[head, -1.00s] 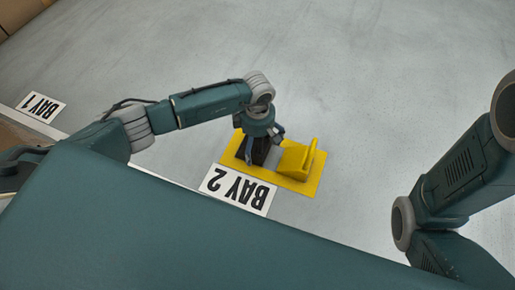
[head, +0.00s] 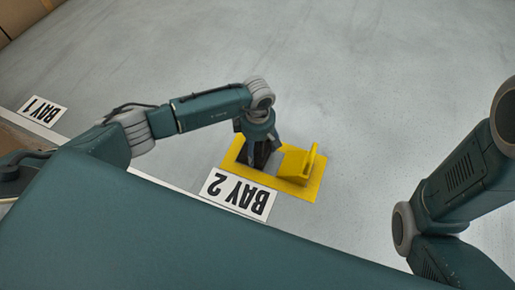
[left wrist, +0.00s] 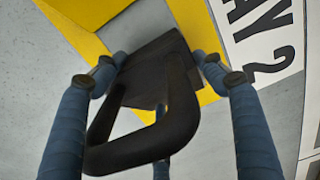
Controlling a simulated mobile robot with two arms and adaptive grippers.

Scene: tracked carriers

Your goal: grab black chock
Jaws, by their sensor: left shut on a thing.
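The black chock (left wrist: 152,75) with its loop handle fills the middle of the left wrist view. In the head view the black chock (head: 262,155) stands on the yellow-bordered floor mark (head: 303,190), mostly hidden under my left gripper. My left gripper (head: 260,148) points down over it and is shut on it; in the left wrist view its blue fingers (left wrist: 155,72) press on both sides of the chock. My right arm shows at the right edge of the head view, but its gripper is out of view.
A BAY 2 sign (head: 238,194) lies just in front and a BAY 1 sign (head: 43,109) at far left. The grey floor beyond is clear.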

